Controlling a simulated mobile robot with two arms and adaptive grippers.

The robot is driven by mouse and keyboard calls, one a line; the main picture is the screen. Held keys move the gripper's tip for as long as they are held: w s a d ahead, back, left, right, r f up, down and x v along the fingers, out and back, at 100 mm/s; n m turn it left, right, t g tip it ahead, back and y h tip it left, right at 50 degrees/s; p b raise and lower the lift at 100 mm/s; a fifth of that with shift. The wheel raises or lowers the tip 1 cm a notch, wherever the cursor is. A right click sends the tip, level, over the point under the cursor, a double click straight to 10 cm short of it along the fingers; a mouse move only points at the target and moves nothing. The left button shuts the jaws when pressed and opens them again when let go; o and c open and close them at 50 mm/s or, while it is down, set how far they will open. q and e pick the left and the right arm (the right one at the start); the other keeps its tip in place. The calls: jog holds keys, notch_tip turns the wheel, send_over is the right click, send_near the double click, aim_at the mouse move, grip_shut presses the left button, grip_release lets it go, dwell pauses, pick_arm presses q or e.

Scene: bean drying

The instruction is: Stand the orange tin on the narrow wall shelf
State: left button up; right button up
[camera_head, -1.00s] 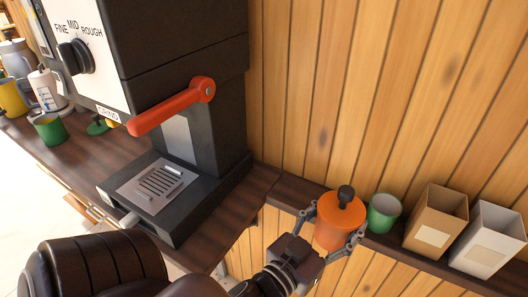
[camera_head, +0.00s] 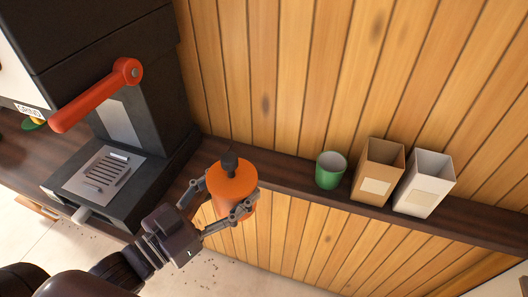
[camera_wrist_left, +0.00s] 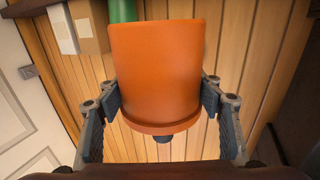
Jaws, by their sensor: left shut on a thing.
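The orange tin (camera_head: 232,188) with a dark knob on its lid is between the fingers of my left gripper (camera_head: 220,200), which is shut on it. The tin looks upright in the head view, in front of the left part of the narrow wall shelf (camera_head: 280,172). From the head view I cannot tell whether its base is above or touching the shelf. In the left wrist view the tin (camera_wrist_left: 156,75) fills the middle, with a finger pad on each side. My right gripper is not in view.
On the shelf, right of the tin, stand a green cup (camera_head: 330,172), a brown box (camera_head: 376,175) and a white box (camera_head: 422,185). Bare shelf lies between tin and cup. The black grinder (camera_head: 150,120) with its red lever (camera_head: 97,95) stands left on the counter.

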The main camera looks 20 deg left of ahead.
pick_arm(q)
jog(key=w+b, duration=0.4)
jog(key=w, duration=1.4)
jog(key=f, duration=0.2)
jog(key=f+p, duration=0.1)
jog(key=f, duration=0.1)
jog(key=w+f, duration=0.1)
jog(key=f, duration=0.1)
jog(key=shift+d+f+p, duration=0.2)
jog(key=shift+d+p, duration=0.1)
jog(key=shift+p, duration=0.05)
jog(key=shift+w+f, duration=0.1)
jog(key=shift+w, duration=0.05)
jog(key=shift+f, duration=0.25)
